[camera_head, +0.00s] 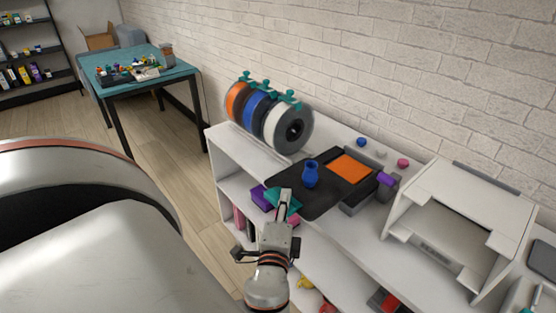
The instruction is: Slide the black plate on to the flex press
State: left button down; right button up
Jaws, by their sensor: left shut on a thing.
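The black plate (316,199) lies at the white unit's top, its near corner out over the front edge. A small blue vase (311,175) stands on it. Its right side meets a low dark grey device with an orange square pad (350,167) and a purple knob (386,179), which looks like the flex press. I cannot tell how far the plate overlaps it. My left gripper (284,205) is shut on the plate's near left edge; its fingertips are small in view. My right gripper is not in view.
Orange, blue and white spools (287,131) stand behind the plate. A white machine (460,225) stands to the right. Purple (261,197) and teal (285,199) items show by the gripper. Small coloured pieces (403,162) lie near the wall. A teal table (140,65) is far left.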

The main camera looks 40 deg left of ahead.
aim_at(325, 177)
pick_arm(q)
jog(key=shift+w+d+p, duration=0.15)
jog(key=shift+w, duration=1.4)
jog(key=shift+w+d+p, duration=0.1)
jog(key=shift+w+p, duration=0.05)
jog(key=shift+w, duration=1.4)
jog(key=shift+w+d, duration=0.2)
jog(key=shift+w, duration=2.5)
jog(key=shift+w+d+b, duration=0.15)
jog(key=shift+w+b, duration=0.25)
jog(key=shift+w, duration=1.4)
notch_tip(325, 177, down, 2)
jog(key=shift+b, duration=0.75)
jog(key=shift+f, duration=0.15)
jog(key=shift+f+b, duration=0.1)
jog(key=shift+b, duration=0.2)
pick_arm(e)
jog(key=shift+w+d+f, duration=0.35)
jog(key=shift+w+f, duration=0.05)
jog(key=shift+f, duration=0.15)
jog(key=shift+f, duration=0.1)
